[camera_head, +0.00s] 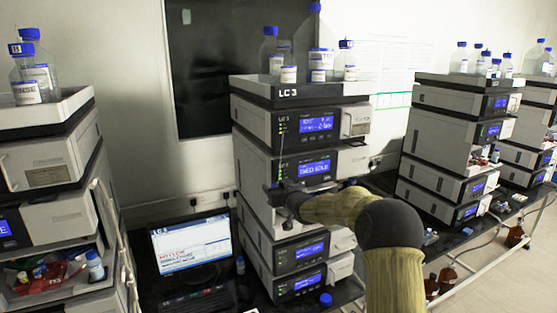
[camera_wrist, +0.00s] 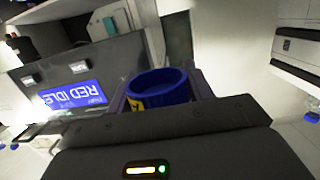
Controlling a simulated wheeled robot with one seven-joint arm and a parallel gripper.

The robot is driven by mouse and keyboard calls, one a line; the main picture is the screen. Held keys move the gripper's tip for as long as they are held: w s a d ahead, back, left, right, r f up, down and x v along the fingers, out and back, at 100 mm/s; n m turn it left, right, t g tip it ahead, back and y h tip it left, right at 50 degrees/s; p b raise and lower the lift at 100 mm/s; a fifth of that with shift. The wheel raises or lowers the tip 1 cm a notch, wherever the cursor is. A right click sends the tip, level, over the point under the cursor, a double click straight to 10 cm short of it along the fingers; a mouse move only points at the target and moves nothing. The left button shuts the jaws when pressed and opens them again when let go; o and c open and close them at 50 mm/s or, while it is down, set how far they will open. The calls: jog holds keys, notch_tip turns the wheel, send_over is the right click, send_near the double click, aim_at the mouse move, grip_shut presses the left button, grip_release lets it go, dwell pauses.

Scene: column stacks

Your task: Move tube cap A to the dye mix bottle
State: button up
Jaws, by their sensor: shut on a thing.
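A blue tube cap (camera_wrist: 158,86) with a yellow mark sits between the fingers of my gripper (camera_wrist: 165,92) in the wrist view; the gripper is shut on it. In the head view my gripper (camera_head: 281,193) is in front of the middle LC3 column stack (camera_head: 255,160), and the cap cannot be made out there. Blue-capped bottles stand on the stacks, such as a clear one (camera_head: 270,50) on the middle stack and one (camera_head: 26,82) at the left with a B on its cap. I cannot tell which is the dye mix bottle.
A small blue-capped vial (camera_head: 240,265) and a blue cap (camera_head: 325,299) are on the bench. Another stack (camera_head: 455,125) stands at the right. Brown bottles (camera_head: 447,279) are on the floor.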

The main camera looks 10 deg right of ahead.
jog(key=s+d+f+b, duration=0.15)
jog(key=s+f, duration=0.25)
jog(key=f, duration=1)
jog(key=s+a+f+b, duration=0.1)
jog(key=s+f+b, duration=0.2)
jog(key=f, duration=1.1)
jog(key=s+d+f+m+h+b, duration=0.1)
jog(key=s+d+f+h, duration=0.1)
jog(key=s+f, duration=0.7)
jog(key=s+d+f+m+h+b, duration=0.2)
jog(key=s+f, duration=0.6)
jog(key=f, duration=0.1)
jog(key=shift+s+t, duration=0.3)
jog(key=shift+s, duration=0.1)
